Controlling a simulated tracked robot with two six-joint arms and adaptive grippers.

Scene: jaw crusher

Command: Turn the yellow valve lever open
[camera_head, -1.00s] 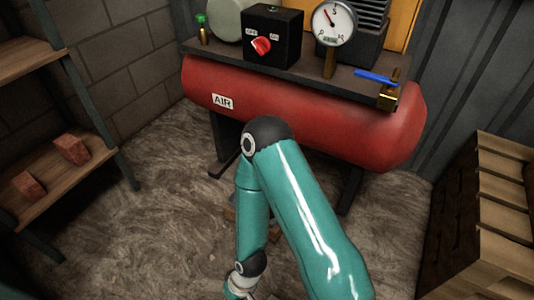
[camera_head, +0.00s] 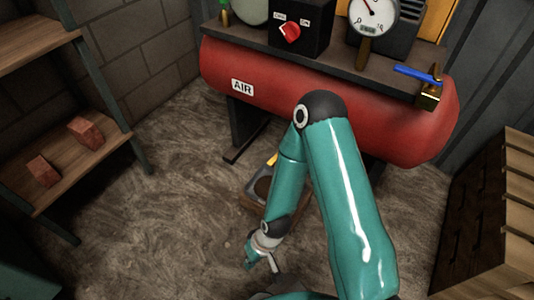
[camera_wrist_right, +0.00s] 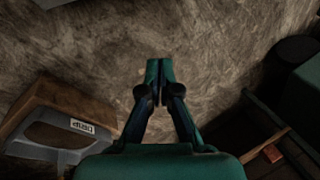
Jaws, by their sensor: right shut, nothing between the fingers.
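A yellow strip (camera_head: 271,160), perhaps the valve lever, shows beneath the red air tank (camera_head: 330,98), partly hidden behind my right forearm. I cannot tell its full shape or angle. My right gripper (camera_wrist_right: 159,72) is shut and empty over the bare floor in the right wrist view. In the head view, my right arm bends down to the floor in front of the tank, and the fingertips are hard to make out. The yellow part does not show in the right wrist view. My left gripper is not in view.
A grey drip tray (camera_wrist_right: 40,133) on a wooden block (camera_wrist_right: 55,92) lies left of the gripper. A blue lever (camera_head: 417,74) sits on a brass valve at the tank's right end. A shelf with bricks (camera_head: 85,132) stands left, wooden crates (camera_head: 500,200) right.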

